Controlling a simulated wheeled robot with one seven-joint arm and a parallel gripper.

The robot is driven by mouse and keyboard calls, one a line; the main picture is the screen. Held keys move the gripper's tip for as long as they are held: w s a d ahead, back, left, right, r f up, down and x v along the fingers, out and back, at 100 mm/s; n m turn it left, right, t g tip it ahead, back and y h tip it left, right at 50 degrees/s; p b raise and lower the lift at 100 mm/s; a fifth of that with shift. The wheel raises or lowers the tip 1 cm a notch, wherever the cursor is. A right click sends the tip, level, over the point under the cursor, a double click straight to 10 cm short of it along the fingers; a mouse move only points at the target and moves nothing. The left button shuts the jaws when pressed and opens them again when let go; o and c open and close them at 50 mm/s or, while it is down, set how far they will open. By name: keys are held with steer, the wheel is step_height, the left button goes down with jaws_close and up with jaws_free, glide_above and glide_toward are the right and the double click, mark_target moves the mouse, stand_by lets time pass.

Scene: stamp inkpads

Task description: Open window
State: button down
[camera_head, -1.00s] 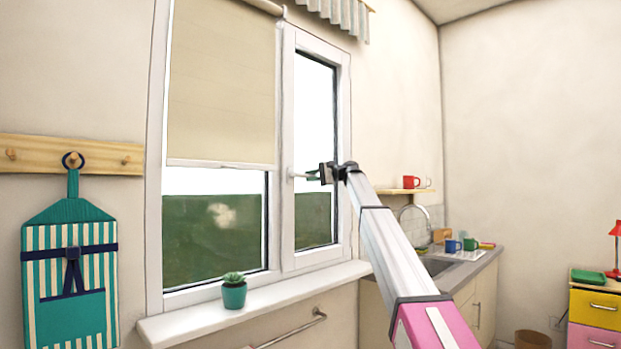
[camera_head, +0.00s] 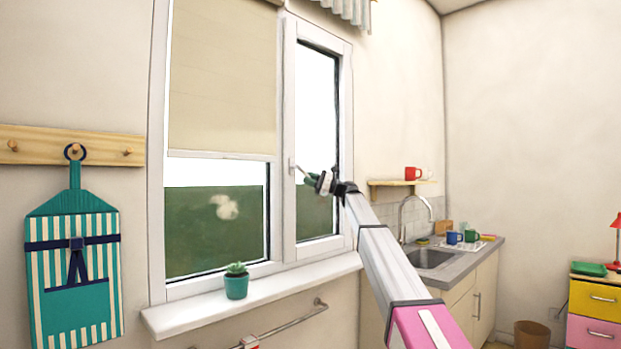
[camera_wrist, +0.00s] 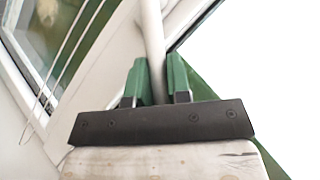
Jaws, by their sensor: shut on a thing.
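The window has a wide left pane with a beige blind and a narrow right sash (camera_head: 291,215) in a white frame. The sash's white handle (camera_wrist: 152,35) runs between the two green fingers of my gripper (camera_wrist: 158,82) in the wrist view. My gripper (camera_head: 310,179) is shut on this handle, at the left edge of the right sash in the head view. The handle's base (camera_head: 292,166) shows just left of the fingers; the gripped part is mostly hidden. I cannot tell whether the sash stands slightly ajar.
A potted plant (camera_head: 236,284) stands on the white sill (camera_head: 270,298) below the window. A shelf with a red mug (camera_head: 412,173) and a sink counter (camera_head: 480,260) are at right. A striped apron (camera_head: 73,262) hangs at left. Blind cords show in the wrist view.

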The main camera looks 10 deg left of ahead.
steer(key=shift+s+a+f+m, duration=0.1)
steer(key=shift+f+m, duration=0.1)
steer(key=shift+m, duration=0.2)
steer(key=c, duration=1.1)
jaws_free()
steer(key=v, duration=1)
steer(key=shift+d+f, duration=0.3)
